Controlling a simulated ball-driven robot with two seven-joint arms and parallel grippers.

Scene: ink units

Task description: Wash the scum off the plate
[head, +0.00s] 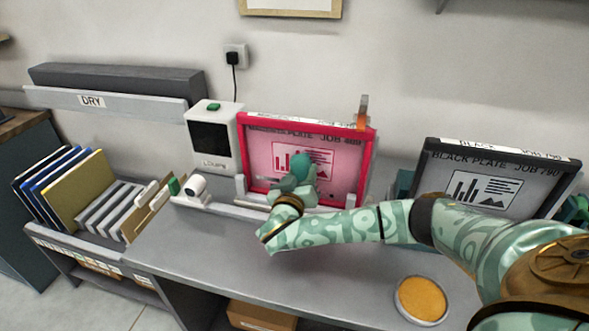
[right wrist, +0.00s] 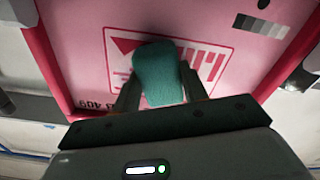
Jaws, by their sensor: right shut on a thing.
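The magenta plate (head: 341,172) stands in a red frame on the bench, leaning on a low holder. It has a pink face with a chart print, and it fills the back of the right wrist view (right wrist: 80,48). My right gripper (head: 290,188) is in front of its lower middle, shut on a rounded teal pad (right wrist: 160,76). The pad covers part of the print; I cannot tell whether it touches the face. I cannot make out scum for certain. The black plate (head: 455,178) stands in a dark frame at the right. My left gripper is out of view.
A round dish with an orange-yellow filling (head: 422,300) sits at the bench's front right. A white device (head: 215,137) stands left of the magenta plate. A rack with coloured boards (head: 75,190) and a DRY shelf (head: 125,105) are at the left. The front middle bench is clear.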

